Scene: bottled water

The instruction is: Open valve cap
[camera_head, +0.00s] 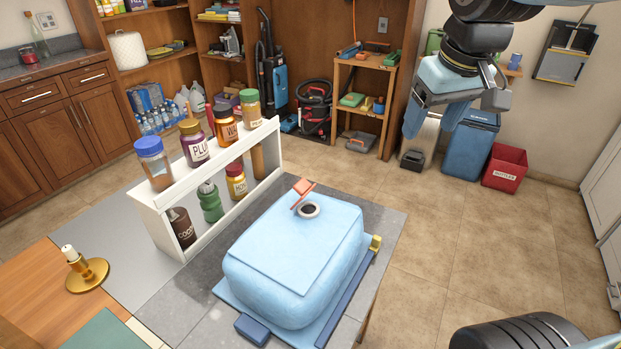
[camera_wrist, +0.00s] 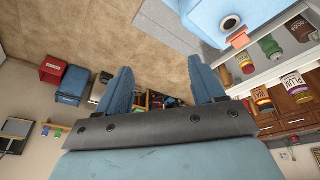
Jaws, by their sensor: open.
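A light blue water container (camera_head: 295,255) lies on a blue stand on the grey counter in the head view. On its top are a round opening (camera_head: 309,210) with a pale rim and dark inside, and an orange-red cap (camera_head: 302,192) tilted up beside it. In the wrist view the container (camera_wrist: 205,20) is at the top, with the opening (camera_wrist: 231,22) and the orange cap (camera_wrist: 239,39) to the right of my fingers. My gripper (camera_head: 432,122) is open and empty, raised to the right of the container and apart from it. Its two blue fingers (camera_wrist: 163,90) are spread.
A white rack (camera_head: 160,215) with several jars and bottles stands left of the container. A brass candle holder (camera_head: 87,275) is on the wooden surface at left. A red bin (camera_head: 504,168) and blue bin (camera_head: 469,150) stand on the floor behind.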

